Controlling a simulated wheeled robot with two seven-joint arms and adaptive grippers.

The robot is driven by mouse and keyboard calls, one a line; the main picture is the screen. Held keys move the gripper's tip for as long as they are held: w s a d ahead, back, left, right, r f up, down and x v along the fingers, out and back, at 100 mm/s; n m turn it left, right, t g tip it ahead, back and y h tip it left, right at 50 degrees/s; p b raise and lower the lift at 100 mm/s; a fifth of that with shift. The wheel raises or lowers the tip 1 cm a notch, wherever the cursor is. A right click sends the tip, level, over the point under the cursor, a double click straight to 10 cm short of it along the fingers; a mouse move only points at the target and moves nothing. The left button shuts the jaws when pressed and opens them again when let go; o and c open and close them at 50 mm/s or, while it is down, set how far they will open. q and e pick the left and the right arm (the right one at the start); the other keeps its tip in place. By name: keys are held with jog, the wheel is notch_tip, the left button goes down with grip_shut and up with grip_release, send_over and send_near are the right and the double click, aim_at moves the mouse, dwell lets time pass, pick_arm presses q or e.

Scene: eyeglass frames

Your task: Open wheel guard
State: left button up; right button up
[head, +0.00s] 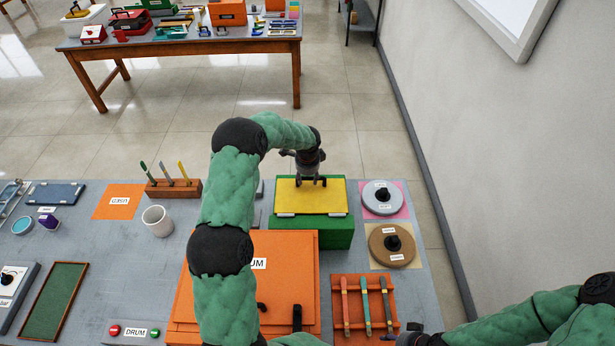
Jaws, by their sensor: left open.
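A green box (310,238) at the table's far right carries a flat yellow panel (311,203) with pale clips along its near edge. The panel lies flat and looks like the wheel guard, though no label can be read on it. No wheel shows under it. My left gripper (314,183) is open and points down over the far part of the panel, with its fingertips close to a dark part there. I cannot tell whether they touch it. My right gripper (400,338) shows only partly at the bottom edge, and its jaws cannot be made out.
A grey disc (378,206) and a brown disc (383,253), both with black knobs, lie right of the box. A large orange drum cover (295,270) and an orange rack (344,318) with several tools are nearer. A wall stands at right.

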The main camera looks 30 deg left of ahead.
pick_arm(q)
grip_shut()
